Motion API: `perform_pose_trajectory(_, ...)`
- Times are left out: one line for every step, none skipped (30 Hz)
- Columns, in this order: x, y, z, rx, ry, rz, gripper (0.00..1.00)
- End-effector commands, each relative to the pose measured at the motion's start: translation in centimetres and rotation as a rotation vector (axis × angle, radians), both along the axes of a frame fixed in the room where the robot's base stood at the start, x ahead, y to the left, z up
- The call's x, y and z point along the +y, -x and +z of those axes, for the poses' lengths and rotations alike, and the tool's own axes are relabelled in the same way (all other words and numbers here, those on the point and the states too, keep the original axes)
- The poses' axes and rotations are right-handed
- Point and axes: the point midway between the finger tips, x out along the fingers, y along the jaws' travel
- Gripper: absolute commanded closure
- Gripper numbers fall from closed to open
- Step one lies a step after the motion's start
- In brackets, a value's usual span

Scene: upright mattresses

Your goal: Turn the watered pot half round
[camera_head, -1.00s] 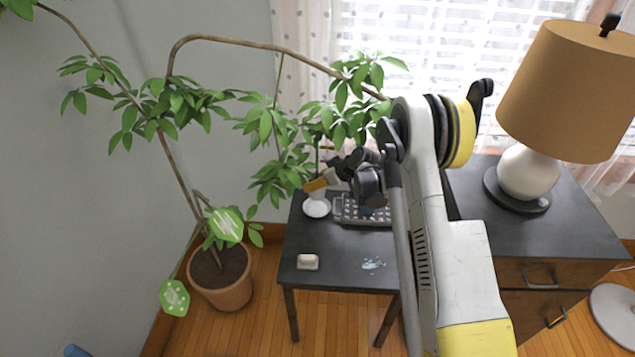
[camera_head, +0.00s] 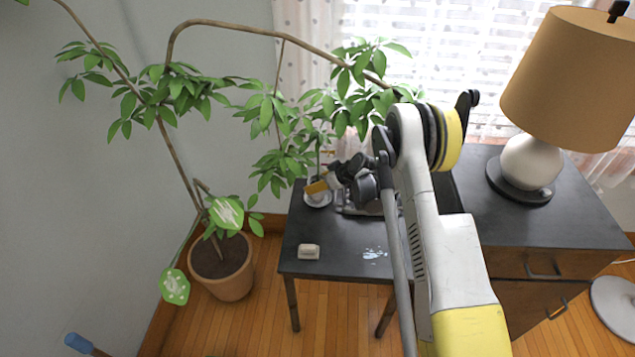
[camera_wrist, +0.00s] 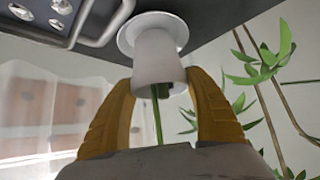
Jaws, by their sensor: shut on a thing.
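A small white pot (camera_wrist: 158,57) with a green stem stands on a white saucer (camera_wrist: 182,36) on the dark table; the wrist view shows this upside down. My gripper (camera_wrist: 159,76) is shut on the pot, one orange finger on each side. In the head view my gripper (camera_head: 317,186) is just above the saucer (camera_head: 318,203) near the table's back left corner. The pot is mostly hidden there by the fingers and leaves. I cannot tell from its look whether it is watered.
A metal tray (camera_head: 355,208) lies right of the saucer, partly behind my arm. A white block (camera_head: 308,252) and a wet patch (camera_head: 375,254) are nearer the front. A large potted plant (camera_head: 230,280) stands left. A lamp (camera_head: 530,165) stands on the cabinet at right.

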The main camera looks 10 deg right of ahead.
Motion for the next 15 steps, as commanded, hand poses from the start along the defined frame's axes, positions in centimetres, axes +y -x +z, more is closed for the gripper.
perform_pose_trajectory(0.01,-0.02,0.05,-0.001,-0.001,0.0,0.79)
perform_pose_trajectory(0.0,-0.02,0.06,-0.001,-0.001,0.0,0.79)
perform_pose_trajectory(0.0,-0.02,0.06,-0.001,-0.001,0.0,0.79)
perform_pose_trajectory(0.0,-0.02,0.06,-0.001,-0.001,0.0,0.79)
perform_pose_trajectory(0.01,-0.02,0.05,-0.001,-0.001,0.0,0.79)
perform_pose_trajectory(0.01,-0.02,0.04,-0.001,-0.001,0.0,0.79)
perform_pose_trajectory(0.01,-0.02,0.02,-0.001,-0.001,0.0,0.79)
perform_pose_trajectory(0.0,-0.02,-0.01,-0.001,-0.001,0.0,0.79)
perform_pose_trajectory(0.0,-0.02,-0.06,-0.001,-0.001,0.0,0.79)
perform_pose_trajectory(0.0,-0.02,-0.11,-0.001,-0.001,0.0,0.79)
perform_pose_trajectory(0.0,-0.02,-0.15,-0.001,-0.001,0.0,0.79)
perform_pose_trajectory(0.0,-0.03,-0.22,-0.001,-0.001,0.0,0.79)
perform_pose_trajectory(0.01,-0.03,-0.28,-0.001,-0.001,0.0,0.79)
perform_pose_trajectory(0.01,-0.03,-0.34,-0.001,-0.001,0.0,0.79)
perform_pose_trajectory(0.01,-0.03,-0.41,-0.001,-0.001,0.0,0.79)
